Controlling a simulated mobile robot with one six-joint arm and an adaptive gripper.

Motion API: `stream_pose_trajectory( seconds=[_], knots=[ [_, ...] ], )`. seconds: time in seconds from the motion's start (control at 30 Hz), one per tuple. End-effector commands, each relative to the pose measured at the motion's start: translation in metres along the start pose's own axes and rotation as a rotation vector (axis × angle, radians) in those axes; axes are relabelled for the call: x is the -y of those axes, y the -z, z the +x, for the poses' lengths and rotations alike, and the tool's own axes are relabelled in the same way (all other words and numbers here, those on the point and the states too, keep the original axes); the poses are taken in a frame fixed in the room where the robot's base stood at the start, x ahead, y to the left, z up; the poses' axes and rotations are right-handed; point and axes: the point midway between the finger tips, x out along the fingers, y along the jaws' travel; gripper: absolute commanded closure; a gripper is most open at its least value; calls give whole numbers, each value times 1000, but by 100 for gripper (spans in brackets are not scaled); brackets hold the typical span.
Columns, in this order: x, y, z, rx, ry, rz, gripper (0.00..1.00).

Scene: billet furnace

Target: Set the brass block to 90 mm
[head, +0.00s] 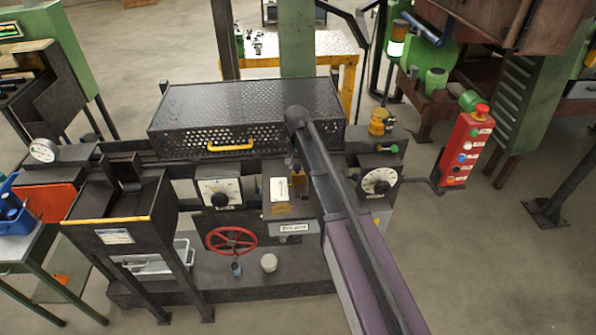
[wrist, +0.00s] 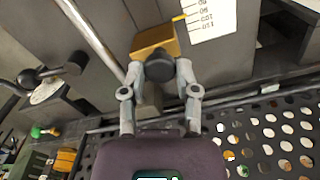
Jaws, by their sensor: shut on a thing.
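The brass block (wrist: 155,40) sits beside a white scale plate (wrist: 212,18) in the wrist view. The scale's numbers appear upside down, and a small yellow pointer (wrist: 179,18) lies at its edge. I cannot tell the exact reading. My gripper (wrist: 160,72) has its two fingers closed around a dark round knob (wrist: 160,66) at the block's near side. In the head view the scale plate (head: 280,188) shows left of my arm, the brass block (head: 299,182) is partly hidden, and my gripper (head: 291,163) is mostly hidden.
A perforated black guard (head: 250,100) with a yellow handle stands just behind. Dials (head: 220,192) and (head: 378,181) flank the block, each on a white plate. A red handwheel (head: 231,241) is below left. A red button box (head: 466,146) stands at right.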

Motion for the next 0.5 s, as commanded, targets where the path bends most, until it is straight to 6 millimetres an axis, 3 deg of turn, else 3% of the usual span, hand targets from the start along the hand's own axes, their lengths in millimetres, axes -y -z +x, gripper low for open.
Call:
stream_pose_trajectory(
  seconds=[0.3, 0.33, 0.43, 0.5],
  knots=[
    [1, 3, 0, 0, 0, 0, 100],
    [1, 3, 0, 0, 0, 0, 54],
    [1, 3, 0, 0, 0, 0, 25],
    [1, 3, 0, 0, 0, 0, 25]
  ],
)
